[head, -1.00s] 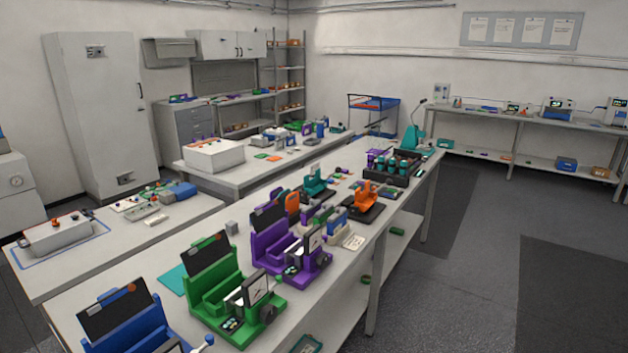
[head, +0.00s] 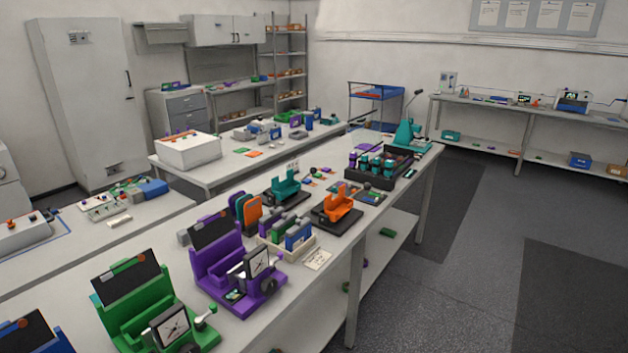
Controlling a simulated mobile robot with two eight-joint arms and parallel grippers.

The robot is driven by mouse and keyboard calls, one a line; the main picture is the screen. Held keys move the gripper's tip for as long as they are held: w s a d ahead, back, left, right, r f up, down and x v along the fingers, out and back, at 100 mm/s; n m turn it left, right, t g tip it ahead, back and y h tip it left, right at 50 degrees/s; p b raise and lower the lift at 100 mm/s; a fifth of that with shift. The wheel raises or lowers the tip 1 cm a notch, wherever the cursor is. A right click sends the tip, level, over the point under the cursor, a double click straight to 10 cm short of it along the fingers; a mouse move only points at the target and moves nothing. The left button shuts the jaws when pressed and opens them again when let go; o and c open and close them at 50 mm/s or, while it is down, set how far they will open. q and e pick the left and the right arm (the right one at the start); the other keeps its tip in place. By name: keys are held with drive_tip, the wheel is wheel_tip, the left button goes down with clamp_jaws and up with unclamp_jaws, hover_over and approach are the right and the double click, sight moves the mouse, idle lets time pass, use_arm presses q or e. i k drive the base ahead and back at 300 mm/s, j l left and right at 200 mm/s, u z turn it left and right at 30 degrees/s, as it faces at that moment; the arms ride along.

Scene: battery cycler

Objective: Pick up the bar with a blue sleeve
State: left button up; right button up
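A cream holder (head: 272,250) stands on the long bench, with several upright pieces in it. One of them is a blue piece (head: 298,234) at its right end. It is too small to tell whether this is a bar with a blue sleeve, and I cannot make out such a bar for certain elsewhere. Neither of my grippers is in view.
A purple fixture (head: 222,265) and a green fixture (head: 140,310) stand on the near bench, left of the cream holder. An orange cradle (head: 338,205) and a black crate (head: 365,178) with teal-capped items lie beyond. Open floor (head: 455,300) is to the right.

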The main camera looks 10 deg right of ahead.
sight(307, 182)
drive_tip(key=i+l, duration=0.15)
drive_tip(key=l, duration=0.15)
drive_tip(key=i+l, duration=0.15)
drive_tip(key=l, duration=0.15)
drive_tip(key=i+l, duration=0.15)
drive_tip(key=l, duration=0.2)
drive_tip(key=i+l+u, duration=0.1)
drive_tip(key=u, duration=0.3)
drive_tip(key=l+u, duration=0.15)
drive_tip(key=u, duration=0.25)
drive_tip(key=i+l+u, duration=0.1)
drive_tip(key=u, duration=0.35)
drive_tip(key=l+u, duration=0.5)
drive_tip(key=l, duration=0.65)
drive_tip(key=l+u, duration=0.1)
drive_tip(key=l, duration=1)
drive_tip(key=k+l+u, duration=0.1)
drive_tip(key=l, duration=0.95)
